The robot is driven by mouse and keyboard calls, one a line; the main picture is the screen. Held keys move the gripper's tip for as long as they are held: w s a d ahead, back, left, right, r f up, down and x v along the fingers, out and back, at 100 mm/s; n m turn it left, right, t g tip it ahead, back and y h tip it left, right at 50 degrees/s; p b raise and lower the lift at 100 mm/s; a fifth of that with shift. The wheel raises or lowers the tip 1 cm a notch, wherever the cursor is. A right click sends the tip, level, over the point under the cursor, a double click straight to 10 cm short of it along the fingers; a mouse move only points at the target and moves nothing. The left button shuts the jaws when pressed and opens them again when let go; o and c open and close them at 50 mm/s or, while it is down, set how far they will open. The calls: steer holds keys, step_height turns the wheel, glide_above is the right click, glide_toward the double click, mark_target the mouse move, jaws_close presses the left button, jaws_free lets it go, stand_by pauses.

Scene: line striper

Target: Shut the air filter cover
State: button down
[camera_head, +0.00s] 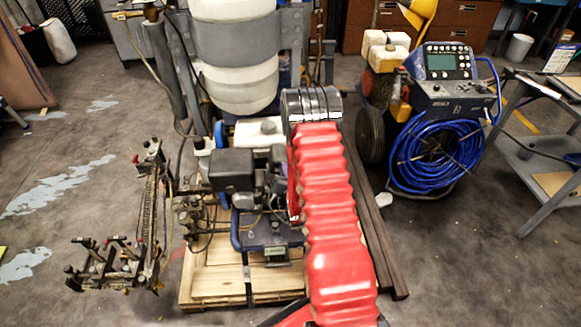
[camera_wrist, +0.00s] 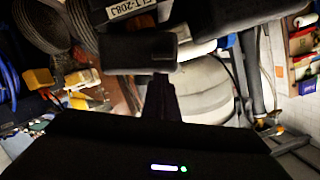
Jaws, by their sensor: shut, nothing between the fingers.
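In the camera_head view, a black box-shaped housing (camera_head: 232,164), which looks like the air filter housing, sits on the left of the striper's engine, left of my red-sleeved arm. Whether its cover stands open cannot be told there. In the camera_wrist view, a black rounded panel (camera_wrist: 140,54), perhaps the air filter cover, lies just beyond the fingertips. My gripper (camera_wrist: 162,82) shows there as a narrow dark shape, shut and empty. Its tips are close to the panel, but contact cannot be told. My gripper is hidden in the camera_head view.
The engine stands on a wooden pallet (camera_head: 215,278). A white tank (camera_head: 240,85) rises behind it. A blue hose coil (camera_head: 437,160) hangs on a machine at right, beside a grey cart (camera_head: 540,150). Dark beams (camera_head: 372,225) lie right of my arm. Floor at left is partly clear.

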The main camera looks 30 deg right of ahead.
mark_target(271, 171)
steer(key=a+f+n, duration=0.1)
steer(key=w+a+f+n, duration=0.1)
steer(key=a+f+n+h, duration=0.1)
steer(key=shift+w+a+f+g, duration=0.2)
steer(key=shift+w+g, duration=0.1)
steer(key=shift+w, duration=0.1)
steer(key=shift+w+a+f, duration=0.2)
steer(key=shift+a+f, duration=0.15)
steer(key=shift+f, duration=0.4)
steer(key=shift+f, duration=0.15)
steer(key=shift+s, duration=0.1)
steer(key=shift+r, duration=0.5)
steer(key=s+a+r, duration=0.4)
steer(key=s+r, duration=0.2)
steer(key=s, duration=0.2)
steer(key=shift+a, duration=0.3)
steer(key=shift+s+f, duration=0.1)
